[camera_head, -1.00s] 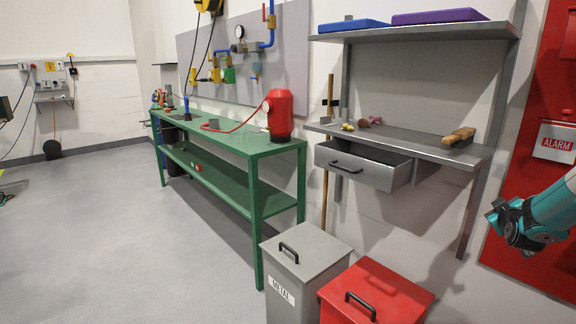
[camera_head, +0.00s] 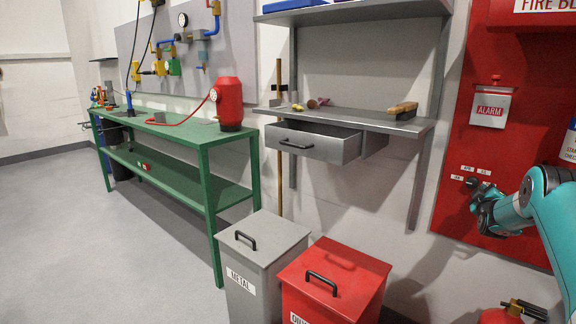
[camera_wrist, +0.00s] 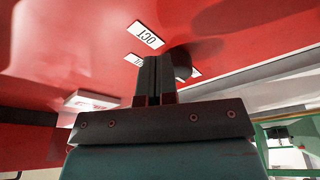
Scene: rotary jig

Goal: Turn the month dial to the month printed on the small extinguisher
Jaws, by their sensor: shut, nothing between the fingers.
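The month dial shows as a small dark knob (camera_head: 471,182) on the red panel, with small white month labels around it. In the wrist view the dark round knob (camera_wrist: 183,62) is partly hidden behind my fingers. One label (camera_wrist: 145,34) there reads OCT; the others are partly covered. My gripper (camera_wrist: 156,62) is shut and empty, its fingertips close beside the knob; I cannot tell if they touch. It also shows at the panel in the head view (camera_head: 477,191). A red extinguisher (camera_head: 502,316) with a brass-coloured handle is cut off at the lower right; no month is readable on it.
An alarm box (camera_head: 491,107) sits above the dial. A grey shelf with an open drawer (camera_head: 318,144) stands left of the panel. Metal (camera_head: 262,240) and red (camera_head: 335,277) bins stand below. A green bench (camera_head: 180,130) is farther left, with free floor before it.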

